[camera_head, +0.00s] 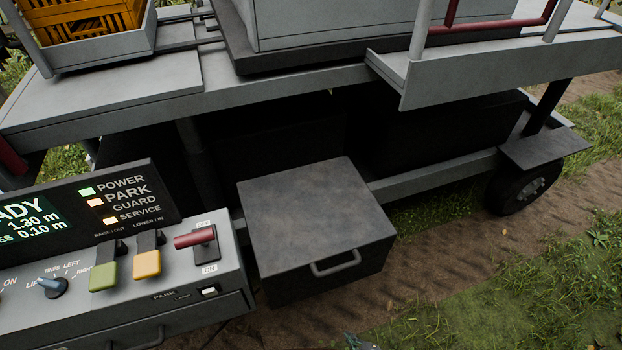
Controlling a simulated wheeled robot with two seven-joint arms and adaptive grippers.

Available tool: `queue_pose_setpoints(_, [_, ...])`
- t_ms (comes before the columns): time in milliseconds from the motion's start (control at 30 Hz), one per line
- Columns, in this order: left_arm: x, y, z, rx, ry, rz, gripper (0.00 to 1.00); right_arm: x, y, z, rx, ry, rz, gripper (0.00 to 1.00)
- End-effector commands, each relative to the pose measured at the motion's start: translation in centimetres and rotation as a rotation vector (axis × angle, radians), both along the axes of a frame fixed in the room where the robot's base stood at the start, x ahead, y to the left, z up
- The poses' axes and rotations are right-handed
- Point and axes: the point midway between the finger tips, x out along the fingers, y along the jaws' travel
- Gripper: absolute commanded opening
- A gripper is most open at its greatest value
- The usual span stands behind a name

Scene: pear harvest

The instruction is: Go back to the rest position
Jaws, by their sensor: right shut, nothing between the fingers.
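Only a small grey-green tip of my right gripper (357,342) shows at the bottom edge, right of centre. It is shut and holds nothing that I can see. It is over the dirt and grass, apart from the control panel and the dark box. Most of it is cut off by the frame. My left gripper is not in view.
A control panel (225,285) at lower left has a red-handled switch (194,239), a green lever (103,276) and a yellow lever (147,263). A dark box (317,215) with a handle stands beside it. A grey platform (100,98) on wheels spans the back. Grass lies free at lower right.

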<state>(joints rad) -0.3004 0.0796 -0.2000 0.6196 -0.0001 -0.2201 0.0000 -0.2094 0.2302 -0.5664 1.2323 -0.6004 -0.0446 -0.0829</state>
Motion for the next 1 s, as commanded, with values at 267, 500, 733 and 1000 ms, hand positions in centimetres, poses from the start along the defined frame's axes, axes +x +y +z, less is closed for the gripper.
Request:
queue_pose_setpoints(267, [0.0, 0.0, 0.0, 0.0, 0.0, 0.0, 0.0, -11.3, -11.6, -12.4, 0.038, 0.354, -0.413, 0.0])
queue_pose_setpoints(500, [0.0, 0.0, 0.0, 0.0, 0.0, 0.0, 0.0, -25.8, -17.7, -19.3, 0.074, 0.635, -0.767, 0.0])
queue_pose_setpoints(733, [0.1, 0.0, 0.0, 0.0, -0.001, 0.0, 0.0, -36.2, -19.2, -21.7, 0.099, 0.804, -0.993, 0.0])
queue_pose_setpoints(1000, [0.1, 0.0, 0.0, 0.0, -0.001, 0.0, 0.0, -38.5, -19.3, -22.0, 0.105, 0.841, -1.042, 0.0])
